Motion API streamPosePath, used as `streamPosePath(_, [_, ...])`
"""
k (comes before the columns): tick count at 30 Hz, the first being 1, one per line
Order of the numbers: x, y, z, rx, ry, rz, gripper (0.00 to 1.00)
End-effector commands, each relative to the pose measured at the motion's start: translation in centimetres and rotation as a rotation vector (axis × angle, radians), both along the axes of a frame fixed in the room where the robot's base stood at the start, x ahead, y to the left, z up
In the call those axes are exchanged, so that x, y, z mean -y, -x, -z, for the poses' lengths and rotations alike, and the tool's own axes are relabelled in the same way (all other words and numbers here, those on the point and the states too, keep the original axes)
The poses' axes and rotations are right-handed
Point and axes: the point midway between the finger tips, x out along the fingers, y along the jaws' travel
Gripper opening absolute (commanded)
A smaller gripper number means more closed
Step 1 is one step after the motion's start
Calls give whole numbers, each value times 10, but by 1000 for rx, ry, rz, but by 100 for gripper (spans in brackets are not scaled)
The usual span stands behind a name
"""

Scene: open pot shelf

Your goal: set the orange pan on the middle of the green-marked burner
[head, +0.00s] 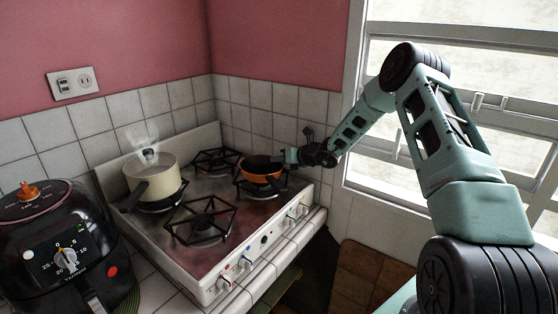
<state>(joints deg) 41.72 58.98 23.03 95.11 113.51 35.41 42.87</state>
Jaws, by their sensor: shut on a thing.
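The orange pan (264,177) has a dark inside and is at the right end of the stove top, over the right-hand burner grate (241,186). It looks level. I cannot tell whether it rests on the grate or hangs just above it. My gripper (288,158) is at the pan's right side, shut on the pan, apparently at its handle; the fingers and handle are small and dark. The pan hides most of that grate. I cannot make out a green mark on any burner.
A cream pot (152,175) with a lid and steam stands on the left burner. The back grate (216,160) and front grate (201,222) are empty. Knobs line the stove's front panel (262,241). A black air fryer (55,245) stands left. A tiled wall and window border the stove.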

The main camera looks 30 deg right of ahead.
Motion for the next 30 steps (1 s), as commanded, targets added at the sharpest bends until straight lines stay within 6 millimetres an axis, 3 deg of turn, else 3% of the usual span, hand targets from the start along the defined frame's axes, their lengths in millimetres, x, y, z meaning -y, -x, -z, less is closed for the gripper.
streamPosePath(15, [0, -1, 5, 2, -2, 0, 0])
streamPosePath(16, [0, 0, 4, 2, -2, 0, 14])
streamPosePath(18, [0, 0, 4, 2, -2, 0, 31])
streamPosePath(30, [3, 7, 4, -1, 2, 1, 31])
